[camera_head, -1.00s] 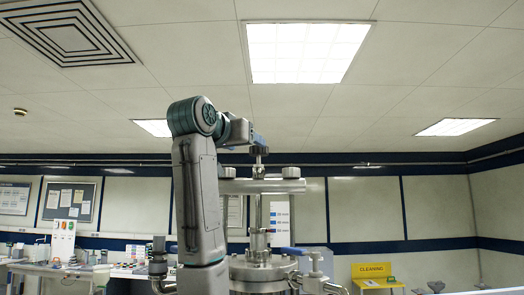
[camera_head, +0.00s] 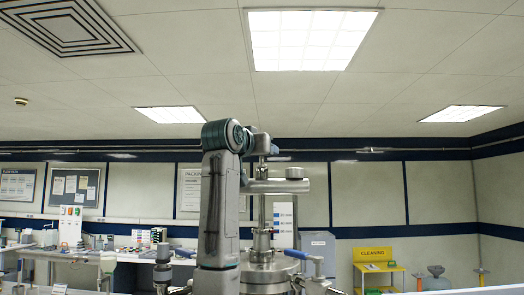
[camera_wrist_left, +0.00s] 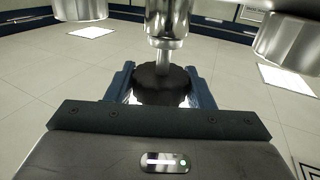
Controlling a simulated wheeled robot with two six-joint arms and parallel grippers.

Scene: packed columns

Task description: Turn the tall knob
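The tall knob stands upright on a thin stem above the steel crossbar (camera_head: 275,186) in the head view; its top is mostly covered by my left gripper (camera_head: 264,146). In the left wrist view the knob (camera_wrist_left: 161,86) is dark and scalloped, at the end of a metal stem. It fills the space between the two blue fingers of my left gripper (camera_wrist_left: 162,92), which sit against its sides. My left arm rises in front of the crossbar's left end and hides it. My right gripper is in neither view.
A lower knob (camera_head: 295,173) stands on the crossbar's right end. Below are the steel column's flange and a blue-handled valve (camera_head: 296,254). Benches with lab items line the left wall. A yellow cleaning stand (camera_head: 374,267) is at the back right.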

